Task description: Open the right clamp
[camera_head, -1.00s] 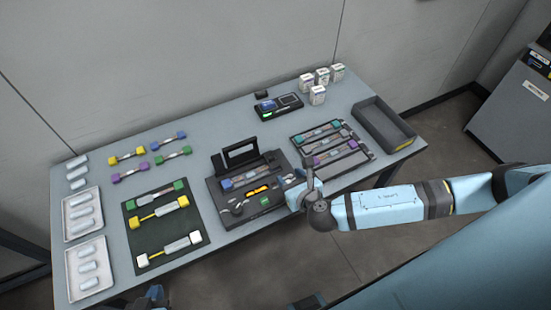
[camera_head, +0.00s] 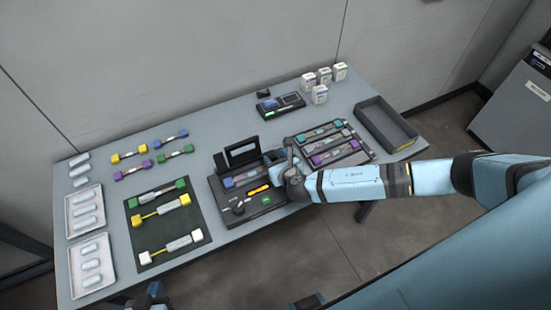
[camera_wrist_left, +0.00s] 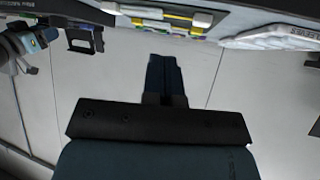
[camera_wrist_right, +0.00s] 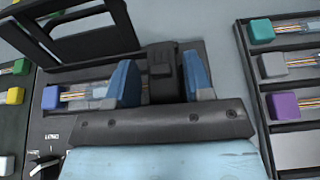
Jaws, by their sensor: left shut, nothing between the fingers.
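The dark splicer (camera_head: 222,198) stands in the middle of the table with its frame-like lid (camera_head: 241,152) raised. In the right wrist view, the dark block of the right clamp (camera_wrist_right: 165,72) looks closed. My right gripper (camera_wrist_right: 162,82) is open, with one blue finger on each side of this block. A gap shows at the left finger; contact at the right finger cannot be told. In the head view, my right gripper and wrist (camera_head: 285,172) hide the splicer's right end. A blue-ended cable piece (camera_wrist_right: 60,97) lies in the splicer. My left gripper (camera_wrist_left: 164,78) is shut and empty, below the table's front edge.
A rack (camera_head: 308,160) of coloured cable pieces lies right of the splicer, close to my right gripper. A green mat (camera_head: 150,222) with cable pieces lies to its left.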

